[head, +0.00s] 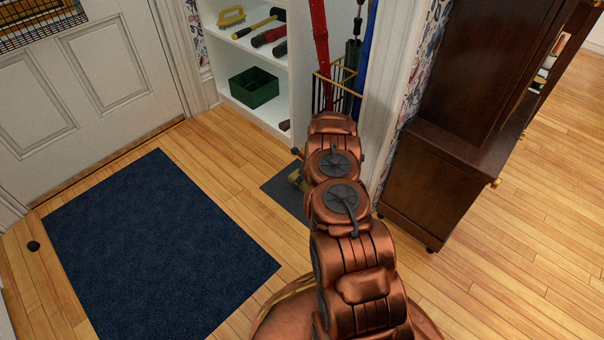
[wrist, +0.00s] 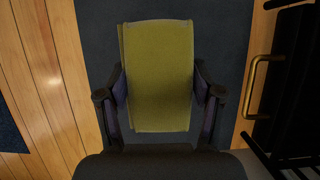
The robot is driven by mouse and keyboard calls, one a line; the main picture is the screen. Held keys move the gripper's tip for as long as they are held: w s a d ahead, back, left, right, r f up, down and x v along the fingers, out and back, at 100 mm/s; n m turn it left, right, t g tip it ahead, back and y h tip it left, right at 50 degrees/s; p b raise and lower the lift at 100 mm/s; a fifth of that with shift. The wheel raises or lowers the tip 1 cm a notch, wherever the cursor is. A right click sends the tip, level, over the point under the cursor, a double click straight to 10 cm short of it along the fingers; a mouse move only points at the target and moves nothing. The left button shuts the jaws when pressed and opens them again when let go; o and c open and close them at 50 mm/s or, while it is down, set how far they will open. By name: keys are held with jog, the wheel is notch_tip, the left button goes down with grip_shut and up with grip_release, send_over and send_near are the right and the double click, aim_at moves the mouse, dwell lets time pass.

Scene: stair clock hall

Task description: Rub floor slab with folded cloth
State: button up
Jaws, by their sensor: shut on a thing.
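The folded cloth (wrist: 157,50) is olive-green and lies between the two dark fingers of my gripper (wrist: 159,88) in the wrist view. My gripper is shut on it, with a finger at each side edge. Beneath the cloth is the dark grey floor slab (wrist: 222,35), which extends past it on both sides. The slab (head: 285,199) also shows in the head view, on the floor before the closet opening, partly hidden by my copper-coloured arm. Only a small olive bit of the cloth (head: 296,179) shows there. I cannot tell whether the cloth touches the slab.
A blue mat (head: 155,245) lies left, before the white door (head: 85,80). A wire stand (head: 335,90) with long items is just behind the slab. White shelves (head: 265,110) hold a green box (head: 254,87) and tools. A dark wooden cabinet (head: 430,190) stands right.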

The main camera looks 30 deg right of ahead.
jog(key=shift+r+p, duration=0.8)
jog(key=shift+r, duration=0.6)
